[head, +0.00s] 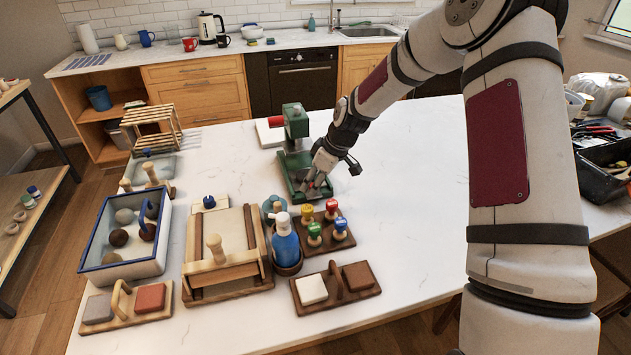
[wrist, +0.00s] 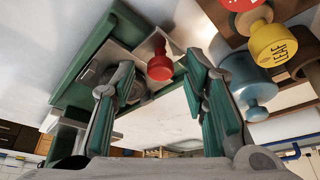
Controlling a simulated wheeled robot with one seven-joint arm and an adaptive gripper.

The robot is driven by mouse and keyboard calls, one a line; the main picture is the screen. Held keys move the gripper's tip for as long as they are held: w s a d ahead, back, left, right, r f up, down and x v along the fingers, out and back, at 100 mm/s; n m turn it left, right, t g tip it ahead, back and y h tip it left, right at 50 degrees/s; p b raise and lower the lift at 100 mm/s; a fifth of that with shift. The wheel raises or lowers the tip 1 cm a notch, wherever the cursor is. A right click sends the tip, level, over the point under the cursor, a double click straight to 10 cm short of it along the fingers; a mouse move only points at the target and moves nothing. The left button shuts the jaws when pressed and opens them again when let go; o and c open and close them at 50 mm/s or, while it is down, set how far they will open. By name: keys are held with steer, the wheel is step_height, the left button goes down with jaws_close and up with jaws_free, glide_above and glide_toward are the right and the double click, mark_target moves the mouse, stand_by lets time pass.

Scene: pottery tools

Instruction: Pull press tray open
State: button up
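The green press (head: 296,122) stands on the white table in the head view, with a red part on its upper left. In the wrist view its green frame (wrist: 82,62) surrounds a light metal tray (wrist: 140,50) with a red knob (wrist: 160,66) on its front. My gripper (head: 316,183) is low at the front of the press. In the wrist view my gripper (wrist: 160,72) is open, with one finger on each side of the red knob. Gaps show beside the knob, so the fingers appear not closed on it. The gripper hides most of the tray front in the head view.
Stamps with coloured knobs (head: 314,231) stand on a wooden board just in front of my gripper. A blue bottle (head: 285,243) and a wooden slab frame (head: 222,240) are to their left. The table right of the press is clear.

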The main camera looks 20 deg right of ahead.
steer(key=v, duration=1.2)
stand_by(0.3)
steer(key=s+a+r+m+h, duration=0.3)
steer(key=s+r+m, duration=0.1)
steer(key=s+r, duration=1.15)
steer(key=s+r+m+t, duration=0.1)
steer(key=s+m, duration=0.4)
steer(key=s, duration=1.3)
steer(key=shift+a+t, duration=0.2)
steer(key=shift+t, duration=0.5)
